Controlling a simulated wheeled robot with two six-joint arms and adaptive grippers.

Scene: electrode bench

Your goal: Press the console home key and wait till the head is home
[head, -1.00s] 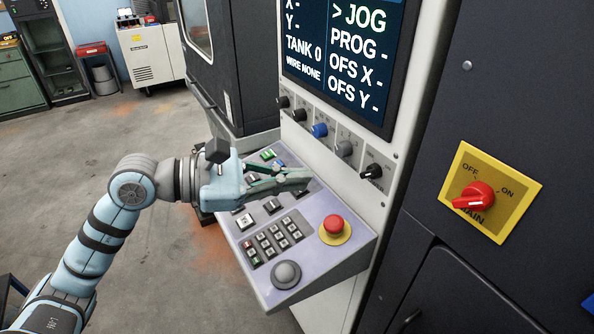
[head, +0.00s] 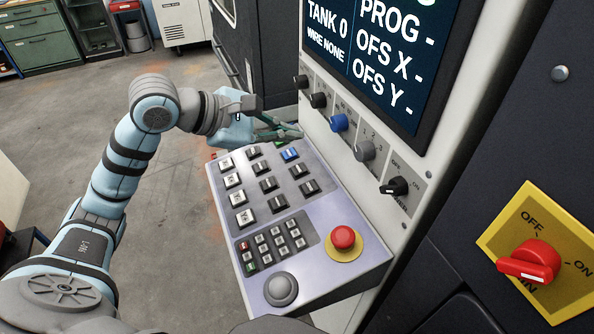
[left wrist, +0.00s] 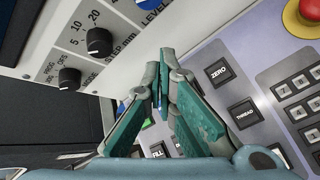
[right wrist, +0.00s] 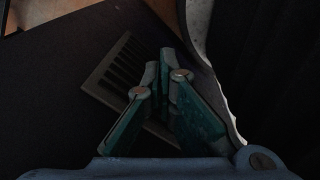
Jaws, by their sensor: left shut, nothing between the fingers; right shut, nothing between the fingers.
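The grey console (head: 328,285) slopes out below the screen and carries rows of keys. A blue key (head: 290,154) is at its back; I cannot read its label in the head view, nor tell which key is home. My left gripper (head: 298,133) is shut and empty, with its fingers at the console's back edge by the screen housing. In the left wrist view its tips (left wrist: 160,65) point toward the knob panel, with the ZERO key (left wrist: 219,72) and THREAD key (left wrist: 243,113) beside them. Contact with a key cannot be told. My right gripper (right wrist: 164,68) is shut and empty.
The screen (head: 375,55) reads TANK 0, WIRE NONE. Knobs line the panel below it. A red stop button (head: 344,238) and a grey round knob (head: 281,289) sit at the console's front. A red main switch (head: 530,262) is at right. A slotted vent (right wrist: 108,82) lies beyond my right gripper.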

